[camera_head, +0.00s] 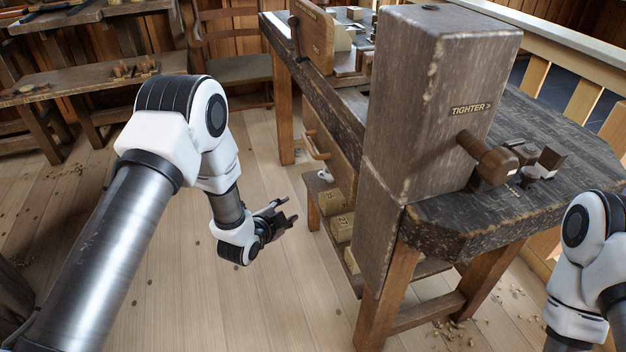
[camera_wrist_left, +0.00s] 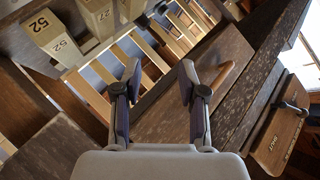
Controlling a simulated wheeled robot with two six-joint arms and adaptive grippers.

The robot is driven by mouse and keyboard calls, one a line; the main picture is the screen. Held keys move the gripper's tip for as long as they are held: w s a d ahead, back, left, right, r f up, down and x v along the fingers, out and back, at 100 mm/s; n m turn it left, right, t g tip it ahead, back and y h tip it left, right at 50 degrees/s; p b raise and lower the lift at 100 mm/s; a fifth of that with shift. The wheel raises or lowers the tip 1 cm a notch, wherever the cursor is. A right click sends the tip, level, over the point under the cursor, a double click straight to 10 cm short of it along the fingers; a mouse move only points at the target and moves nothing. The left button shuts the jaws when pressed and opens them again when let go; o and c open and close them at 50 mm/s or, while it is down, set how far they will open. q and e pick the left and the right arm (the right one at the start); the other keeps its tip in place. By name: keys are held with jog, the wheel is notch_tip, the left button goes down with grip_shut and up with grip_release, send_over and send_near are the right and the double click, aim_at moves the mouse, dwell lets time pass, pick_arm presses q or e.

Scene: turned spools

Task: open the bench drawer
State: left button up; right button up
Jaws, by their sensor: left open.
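The bench drawer (camera_head: 336,164) is a brown wooden front under the bench top, on the bench's left side in the head view. Its bar handle (camera_head: 315,146) is wooden and stands out from the front. The drawer looks shut. My left gripper (camera_head: 287,212) is open and empty, below and a little left of the handle, apart from it. In the left wrist view the open fingers (camera_wrist_left: 160,76) have nothing between them; the tilted drawer front (camera_wrist_left: 165,116) lies beyond them, with the handle (camera_wrist_left: 221,75) to the right. My right gripper is out of view.
The workbench (camera_head: 540,200) carries a tall wooden block (camera_head: 435,75) marked TIGHTER, with a screw handle (camera_head: 488,155). Several numbered wooden blocks (camera_head: 341,228) sit on a low shelf beneath the drawer. The floor left of the bench is clear.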

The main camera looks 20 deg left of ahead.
pick_arm(q)
jog(key=w+m+t+b, duration=0.3)
jog(key=w, duration=0.3)
jog(key=m+t+h+b, duration=0.2)
jog(key=m+t+b, duration=0.1)
jog(key=m+b, duration=0.1)
send_near(309, 142)
jog(key=w+f, duration=0.1)
jog(key=w, duration=0.1)
jog(key=x, duration=0.3)
jog(key=b+x, duration=0.1)
jog(key=x, duration=0.3)
jog(key=shift+d+r, duration=0.15)
jog(key=shift+d, duration=0.1)
jog(key=shift+w+r, duration=0.15)
jog(key=shift+w, duration=0.25)
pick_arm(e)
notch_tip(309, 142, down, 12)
pick_arm(q)
jog(key=shift+c, duration=0.3)
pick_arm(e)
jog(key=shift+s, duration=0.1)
pick_arm(q)
grip_shut()
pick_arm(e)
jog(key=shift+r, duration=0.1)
